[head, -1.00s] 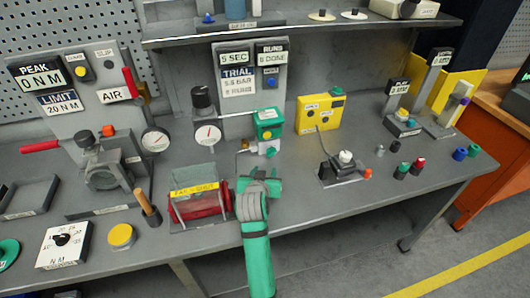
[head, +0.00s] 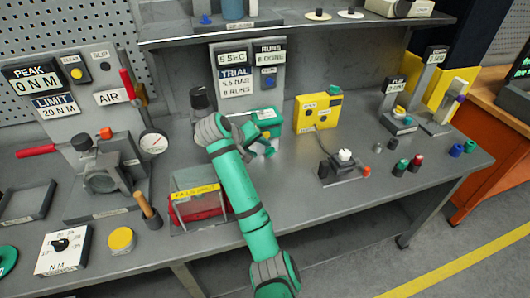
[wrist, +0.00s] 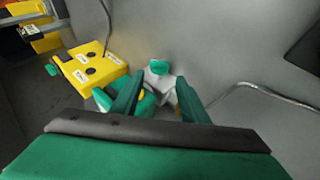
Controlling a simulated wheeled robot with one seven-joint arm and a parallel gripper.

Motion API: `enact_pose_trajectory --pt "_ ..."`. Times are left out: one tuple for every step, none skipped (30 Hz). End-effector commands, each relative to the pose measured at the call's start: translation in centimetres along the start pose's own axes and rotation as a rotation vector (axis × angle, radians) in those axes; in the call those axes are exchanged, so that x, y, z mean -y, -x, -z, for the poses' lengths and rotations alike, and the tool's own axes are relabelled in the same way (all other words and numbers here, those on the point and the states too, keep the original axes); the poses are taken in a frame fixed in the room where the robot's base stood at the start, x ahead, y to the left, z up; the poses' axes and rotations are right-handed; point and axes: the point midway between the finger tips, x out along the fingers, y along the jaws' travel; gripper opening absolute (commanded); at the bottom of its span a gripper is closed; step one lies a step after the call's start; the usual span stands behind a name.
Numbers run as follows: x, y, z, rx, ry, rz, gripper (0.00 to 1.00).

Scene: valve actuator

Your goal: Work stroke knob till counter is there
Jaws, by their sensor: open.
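The counter panel (head: 270,60) at the back of the bench has a RUNS display that appears to read 0 DONE. I cannot tell which knob is the stroke knob. My gripper (wrist: 161,82) is open, its two dark green fingers spread. Between and beyond them in the wrist view is a green and white piece (wrist: 160,68) with a yellow spot. I cannot tell whether the fingers touch it. In the head view my arm hides part of this area.
A yellow box (head: 318,112) stands right of the green box and shows in the wrist view (wrist: 90,65).

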Motion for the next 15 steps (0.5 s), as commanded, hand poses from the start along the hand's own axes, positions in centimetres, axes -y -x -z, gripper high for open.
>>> enact_pose_trajectory --pt "0.0 -1.0 -0.1 0.004 0.0 0.0 0.41" --pt "0.0 -1.6 -0.1 0.004 0.0 0.0 0.41" --pt "0.0 -2.3 -0.2 0.005 -0.001 0.0 0.41" --pt "-0.1 -2.9 -0.2 0.004 -0.001 -0.001 0.41" --pt "-0.1 -3.4 -0.2 0.005 -0.001 -0.001 0.41" --pt "-0.1 -4.1 -0.2 0.004 -0.001 -0.001 0.41" --pt "-0.1 -4.6 -0.2 0.004 -0.001 -0.001 0.41" --pt "-0.1 -5.1 -0.2 0.004 -0.001 -0.001 0.41" --pt "-0.1 -5.7 -0.2 0.003 -0.002 0.0 0.41" --pt "-0.1 -6.0 -0.1 0.003 -0.002 0.0 0.41" --pt "-0.1 -6.4 -0.1 0.002 -0.002 0.0 0.41" --pt "-0.1 -6.8 -0.1 0.002 -0.002 0.0 0.41" --pt "-0.1 -7.1 -0.1 0.001 -0.002 0.0 0.41" --pt "0.0 -7.3 0.0 0.0 -0.002 0.0 0.41" --pt "0.0 -7.6 0.0 0.0 -0.001 0.0 0.41"
